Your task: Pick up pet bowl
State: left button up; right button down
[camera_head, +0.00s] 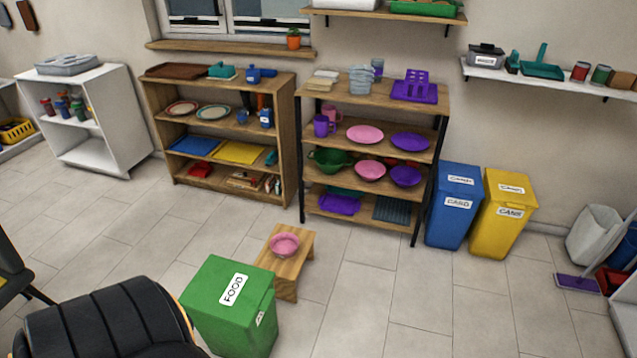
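A pink bowl (285,244) rests upright on a small wooden stool (291,272) on the floor, left of the middle of the head view. It looks like the pet bowl, though no label can be read on it. Another pink bowl (370,171) sits on a shelf of the wooden rack behind, between a green colander and a purple bowl. Neither of my grippers shows in the head view, and nothing touches the bowl on the stool.
A green FOOD bin (232,305) stands in front of the stool. A black padded shape (105,320) fills the lower left. The rack (372,92), blue bin (454,206) and yellow bin (503,214) stand behind. Floor to the stool's right is clear.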

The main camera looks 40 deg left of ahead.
aim_at(284, 245)
jog(key=i+u, duration=0.35)
jog(key=i, duration=0.25)
jog(key=i+l+u, duration=0.35)
jog(key=i, duration=0.25)
jog(key=i+u, duration=0.35)
jog(key=i, duration=0.25)
jog(key=i+l+u, duration=0.1)
jog(key=i+u, duration=0.2)
jog(key=i, duration=0.3)
